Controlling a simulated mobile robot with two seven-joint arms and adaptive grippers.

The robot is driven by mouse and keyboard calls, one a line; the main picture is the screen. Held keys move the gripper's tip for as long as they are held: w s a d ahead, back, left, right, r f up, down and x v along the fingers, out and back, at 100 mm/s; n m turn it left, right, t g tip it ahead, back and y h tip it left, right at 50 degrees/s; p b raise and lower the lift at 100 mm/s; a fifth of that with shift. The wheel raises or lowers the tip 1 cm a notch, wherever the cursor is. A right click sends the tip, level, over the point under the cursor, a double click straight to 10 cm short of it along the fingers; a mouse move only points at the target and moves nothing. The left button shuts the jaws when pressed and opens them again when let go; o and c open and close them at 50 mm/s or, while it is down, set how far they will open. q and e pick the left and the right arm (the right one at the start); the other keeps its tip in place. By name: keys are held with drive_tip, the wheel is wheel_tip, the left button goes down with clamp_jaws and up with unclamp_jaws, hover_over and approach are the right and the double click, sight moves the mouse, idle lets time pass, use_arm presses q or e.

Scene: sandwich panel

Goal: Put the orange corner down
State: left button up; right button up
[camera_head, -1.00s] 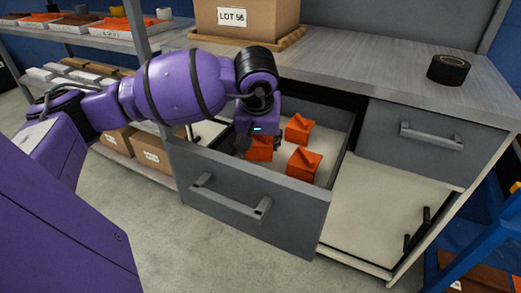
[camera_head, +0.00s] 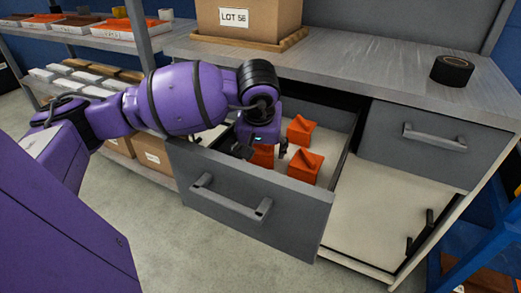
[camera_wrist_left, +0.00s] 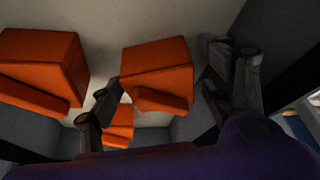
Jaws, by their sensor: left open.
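Three orange corners lie in the open grey drawer (camera_head: 255,215): one at the back (camera_head: 300,130), one nearer the front on the right (camera_head: 306,167), and one under my left gripper (camera_head: 262,157), partly hidden by it. My left gripper (camera_head: 262,149) is pointed down into the drawer and open. In the left wrist view its two dark fingers stand apart on either side of an orange corner (camera_wrist_left: 157,68). Another orange corner (camera_wrist_left: 40,65) is at the left, and a third (camera_wrist_left: 118,128) shows partly behind the left finger. My right gripper is out of view.
The drawer's walls and front panel surround the gripper closely. The grey worktop (camera_head: 350,70) above holds a LOT 56 box (camera_head: 245,20) and a black tape roll (camera_head: 452,70). A shelf rack with trays and boxes stands at the left.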

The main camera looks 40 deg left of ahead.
use_arm(q)
drive_tip(key=shift+r, duration=0.45)
drive_tip(key=p+v, duration=0.2)
drive_tip(key=v, duration=0.9)
drive_tip(key=shift+s+r+p, duration=0.2)
drive_tip(key=shift+p, duration=0.15)
drive_tip(key=shift+d, duration=0.1)
